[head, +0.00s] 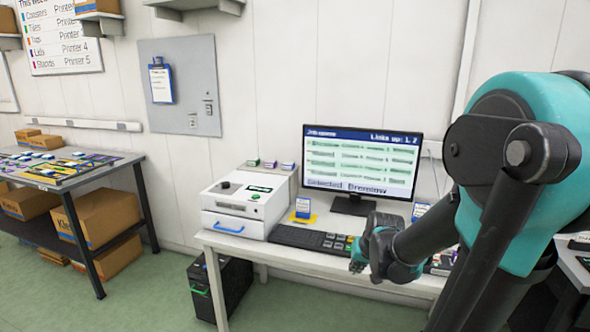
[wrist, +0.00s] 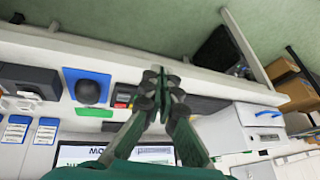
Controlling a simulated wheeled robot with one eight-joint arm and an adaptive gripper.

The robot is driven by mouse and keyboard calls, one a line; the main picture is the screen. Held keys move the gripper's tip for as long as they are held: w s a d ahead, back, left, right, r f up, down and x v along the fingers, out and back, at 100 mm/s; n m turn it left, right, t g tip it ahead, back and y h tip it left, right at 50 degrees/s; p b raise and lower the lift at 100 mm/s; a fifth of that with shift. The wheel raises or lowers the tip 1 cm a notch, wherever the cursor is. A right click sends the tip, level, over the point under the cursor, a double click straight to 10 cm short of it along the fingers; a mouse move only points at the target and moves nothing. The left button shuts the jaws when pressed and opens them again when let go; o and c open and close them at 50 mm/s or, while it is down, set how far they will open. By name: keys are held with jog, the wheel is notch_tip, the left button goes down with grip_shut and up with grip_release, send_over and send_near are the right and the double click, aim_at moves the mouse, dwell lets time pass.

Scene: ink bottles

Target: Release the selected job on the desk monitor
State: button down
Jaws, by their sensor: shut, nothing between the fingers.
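The desk monitor (head: 360,160) stands at the back of the white desk. Its lit screen shows a job queue with several green rows and a bottom line that seems to read "Selected Bremsow". My gripper (head: 358,264) is shut and empty, above the desk's front edge near those keys. My arm hides the desk's right part.
A white machine (head: 243,205) with a blue handle stands left of the keyboard. A black round thing on a blue pad (wrist: 88,91) sits beside the keys in the wrist view. A dark case (head: 222,285) stands under the desk. A table with boxes (head: 100,215) is at left.

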jog(key=s+f+n+g+h, duration=0.1)
jog(key=s+f, duration=0.2)
jog(key=s, duration=0.9)
jog(key=shift+s+d+f+n, duration=0.3)
jog(key=shift+d+f, duration=0.05)
